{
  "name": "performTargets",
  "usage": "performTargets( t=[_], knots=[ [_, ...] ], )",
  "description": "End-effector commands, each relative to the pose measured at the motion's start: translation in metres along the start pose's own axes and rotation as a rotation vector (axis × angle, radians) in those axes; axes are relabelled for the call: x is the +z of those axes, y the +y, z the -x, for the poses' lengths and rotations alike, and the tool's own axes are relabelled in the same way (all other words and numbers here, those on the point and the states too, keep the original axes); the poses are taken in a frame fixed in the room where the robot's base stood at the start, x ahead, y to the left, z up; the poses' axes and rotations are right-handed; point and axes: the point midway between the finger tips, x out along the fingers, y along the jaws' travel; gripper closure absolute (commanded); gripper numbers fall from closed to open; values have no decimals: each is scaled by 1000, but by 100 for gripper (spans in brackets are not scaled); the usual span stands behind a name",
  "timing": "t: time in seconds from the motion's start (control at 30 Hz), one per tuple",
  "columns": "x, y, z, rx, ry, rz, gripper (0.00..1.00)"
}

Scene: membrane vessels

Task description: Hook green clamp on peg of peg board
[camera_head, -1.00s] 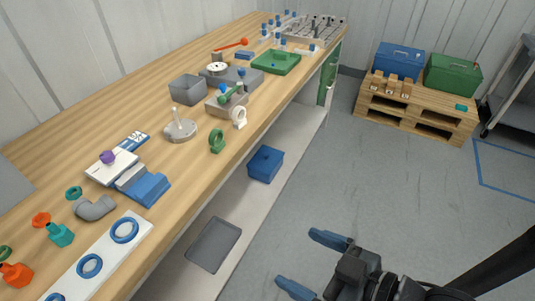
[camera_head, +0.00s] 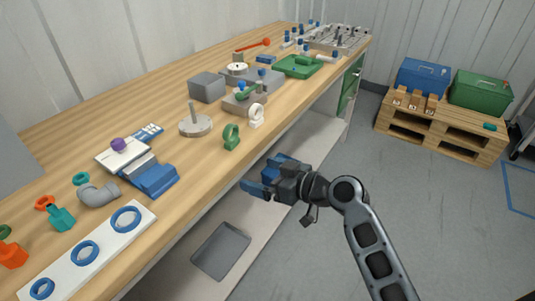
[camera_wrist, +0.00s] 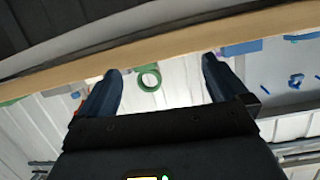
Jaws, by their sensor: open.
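A green ring-shaped piece (camera_head: 231,137), which looks like the green clamp, stands upright near the front edge of the wooden bench. It also shows in the wrist view (camera_wrist: 149,79), between my fingers in the picture but beyond them. My gripper (camera_head: 262,173) is open and empty. It is in front of the bench edge, to the right of and lower than the green piece in the head view, its fingers pointing toward the bench. Both fingers also show in the wrist view (camera_wrist: 162,70). I cannot clearly pick out a peg board in these frames.
A white ring-shaped piece (camera_head: 256,115) stands just right of the green one. A grey disc with an upright pin (camera_head: 195,124) is to its left. A blue block (camera_head: 155,180) and a white strip with blue rings (camera_head: 95,245) lie nearer. A green tray (camera_head: 298,67) is farther back.

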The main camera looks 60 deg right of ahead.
Motion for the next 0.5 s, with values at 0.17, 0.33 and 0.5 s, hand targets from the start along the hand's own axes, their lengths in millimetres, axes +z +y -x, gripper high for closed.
performTargets(
  t=[0.17,0.33,0.5],
  knots=[
    [-32,38,-15,-55,74,66,0],
    [-46,49,-18,-82,101,94,0],
    [-48,48,-25,-85,102,97,0]
  ],
)
